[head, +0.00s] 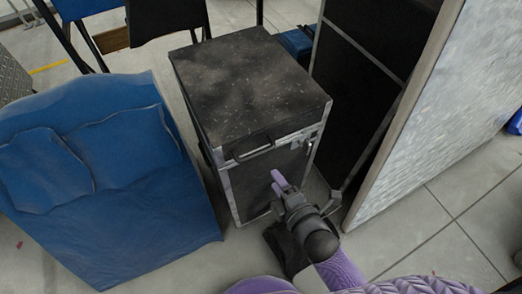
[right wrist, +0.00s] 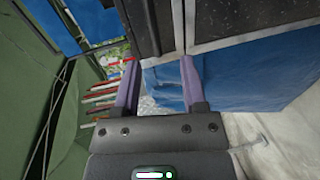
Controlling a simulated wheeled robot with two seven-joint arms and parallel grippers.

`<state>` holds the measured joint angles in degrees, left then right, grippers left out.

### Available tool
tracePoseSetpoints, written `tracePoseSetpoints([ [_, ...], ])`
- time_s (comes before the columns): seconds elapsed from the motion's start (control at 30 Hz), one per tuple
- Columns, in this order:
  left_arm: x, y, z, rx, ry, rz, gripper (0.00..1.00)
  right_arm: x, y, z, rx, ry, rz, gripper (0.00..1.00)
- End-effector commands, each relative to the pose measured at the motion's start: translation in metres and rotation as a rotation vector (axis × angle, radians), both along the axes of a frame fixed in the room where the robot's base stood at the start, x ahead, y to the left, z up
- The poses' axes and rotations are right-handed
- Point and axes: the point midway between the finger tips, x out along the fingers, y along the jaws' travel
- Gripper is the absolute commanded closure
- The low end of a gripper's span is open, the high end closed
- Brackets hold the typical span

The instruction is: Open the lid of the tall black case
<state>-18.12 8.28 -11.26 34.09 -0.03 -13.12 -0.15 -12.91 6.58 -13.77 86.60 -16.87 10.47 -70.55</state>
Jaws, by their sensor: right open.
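The tall black case (head: 262,172) stands on the floor near the middle of the head view. Its lid (head: 245,85) is closed, with a scuffed, speckled dark top. A dark handle (head: 252,147) and a metal latch (head: 303,142) are on the front near the top edge. My right gripper (head: 279,182) is in front of the case's front face, below the latch and handle. In the right wrist view its two purple fingers (right wrist: 158,84) are apart with nothing between them, close to a dark, metal-edged surface (right wrist: 165,25). My left gripper is not in view.
A blue covered object (head: 110,175) stands to the left of the case. A tall dark panel with a pale textured side (head: 425,105) stands close on the right. Dark chairs (head: 165,18) are behind. Tiled floor (head: 440,225) is clear at the lower right.

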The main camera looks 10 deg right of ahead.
Motion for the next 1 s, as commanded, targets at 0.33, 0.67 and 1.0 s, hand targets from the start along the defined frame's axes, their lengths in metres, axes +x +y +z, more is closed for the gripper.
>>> tracePoseSetpoints([
  [0.33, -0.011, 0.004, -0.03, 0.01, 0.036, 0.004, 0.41, 0.066, 0.022, -0.011, -0.02, -0.034, 0.011, 0.46],
  [0.67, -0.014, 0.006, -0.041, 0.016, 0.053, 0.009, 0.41, 0.095, 0.032, -0.013, -0.02, -0.032, 0.01, 0.46],
  [1.0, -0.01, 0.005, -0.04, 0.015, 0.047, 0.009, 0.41, 0.095, 0.032, -0.012, -0.02, -0.031, 0.01, 0.76],
])
